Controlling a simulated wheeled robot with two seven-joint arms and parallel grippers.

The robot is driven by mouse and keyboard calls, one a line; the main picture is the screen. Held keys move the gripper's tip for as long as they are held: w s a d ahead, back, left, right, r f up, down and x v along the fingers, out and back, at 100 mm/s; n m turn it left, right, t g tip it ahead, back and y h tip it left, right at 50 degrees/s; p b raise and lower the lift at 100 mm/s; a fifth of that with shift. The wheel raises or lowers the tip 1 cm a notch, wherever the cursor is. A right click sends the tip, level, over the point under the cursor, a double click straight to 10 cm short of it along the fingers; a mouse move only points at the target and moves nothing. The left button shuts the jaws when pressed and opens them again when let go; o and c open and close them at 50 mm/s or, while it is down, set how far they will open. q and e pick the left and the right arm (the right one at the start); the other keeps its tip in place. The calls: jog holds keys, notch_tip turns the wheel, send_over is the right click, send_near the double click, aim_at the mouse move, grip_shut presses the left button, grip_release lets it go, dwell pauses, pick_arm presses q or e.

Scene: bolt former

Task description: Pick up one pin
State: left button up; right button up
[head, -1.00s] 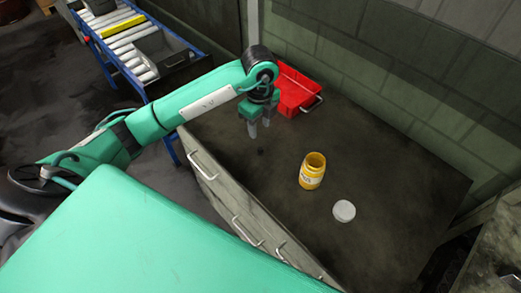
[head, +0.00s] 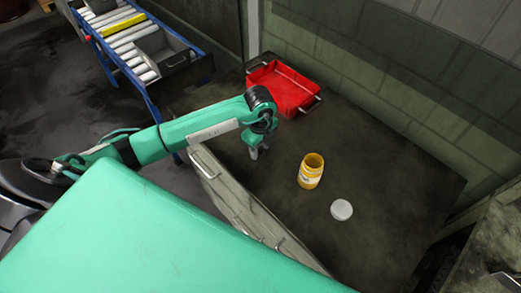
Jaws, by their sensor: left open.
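No pin can be made out in the head view. An open yellow jar (head: 311,172) with a white label stands upright on the dark cabinet top; its inside is too small and dark to tell what it holds. A white round lid (head: 341,210) lies flat to the right of and nearer than the jar. My left gripper (head: 259,152) hangs over the cabinet top, pointing down, left of the jar and apart from it. It is open, with nothing seen between its fingers. My right gripper is not in view.
A red tray (head: 284,88) with metal handles sits at the back left of the cabinet top (head: 400,180). Drawer handles line the cabinet's front. A blue-framed roller conveyor (head: 128,37) stands at the upper left. A wall bounds the back; the cabinet top's right side is clear.

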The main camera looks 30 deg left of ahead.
pick_arm(q)
grip_shut()
jog(key=shift+r, duration=0.1)
